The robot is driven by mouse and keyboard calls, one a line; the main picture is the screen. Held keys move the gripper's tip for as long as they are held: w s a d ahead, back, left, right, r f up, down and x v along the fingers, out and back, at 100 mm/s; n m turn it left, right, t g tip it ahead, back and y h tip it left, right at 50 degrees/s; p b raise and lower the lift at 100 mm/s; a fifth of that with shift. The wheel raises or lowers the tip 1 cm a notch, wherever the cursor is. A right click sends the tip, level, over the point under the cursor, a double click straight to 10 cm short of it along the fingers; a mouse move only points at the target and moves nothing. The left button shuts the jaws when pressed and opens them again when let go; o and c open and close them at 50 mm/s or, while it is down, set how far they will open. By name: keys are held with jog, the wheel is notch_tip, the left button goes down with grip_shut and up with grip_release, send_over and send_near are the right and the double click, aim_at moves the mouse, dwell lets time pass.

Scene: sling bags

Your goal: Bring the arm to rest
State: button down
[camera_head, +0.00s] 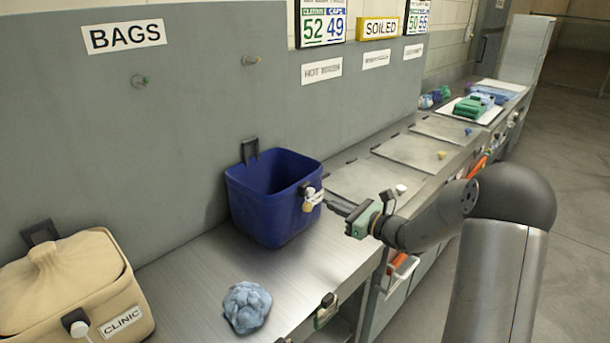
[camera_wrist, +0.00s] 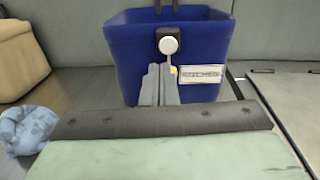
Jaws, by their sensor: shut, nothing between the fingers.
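My gripper (camera_head: 335,204) is shut and empty, beside the blue bin's front right corner in the head view. In the wrist view the closed fingers (camera_wrist: 159,84) point at the front of the blue bin, just below its round white knob (camera_wrist: 168,45). Whether the fingertips touch the bin cannot be told. My arm reaches in from the right over the counter's front edge.
The blue bin (camera_head: 263,212) stands open on the metal counter (camera_head: 190,277). A beige bag marked CLINIC (camera_head: 75,290) is at the left. A crumpled blue cloth (camera_head: 246,306) lies between them. Hatch lids (camera_head: 365,180) line the counter beyond. The aisle floor (camera_head: 575,200) is clear.

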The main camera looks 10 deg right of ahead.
jog(key=s+a+n+g+h, duration=0.1)
jog(key=s+a+n+g, duration=0.45)
jog(key=s, duration=0.35)
jog(key=s+a+n+g+h, duration=0.1)
jog(key=s+a+n+g, duration=0.5)
jog(key=s, duration=0.3)
jog(key=s+d+f+n+h, duration=0.1)
jog(key=s+d+n+h, duration=0.4)
jog(key=s, duration=0.5)
jog(key=s+d+f+n+h, duration=0.1)
jog(key=s+d+n+h, duration=0.3)
jog(key=s+n, duration=0.6)
jog(key=shift+s+d+g+h, duration=0.25)
jog(key=shift+d+g+h, duration=0.1)
jog(key=shift+h, duration=0.45)
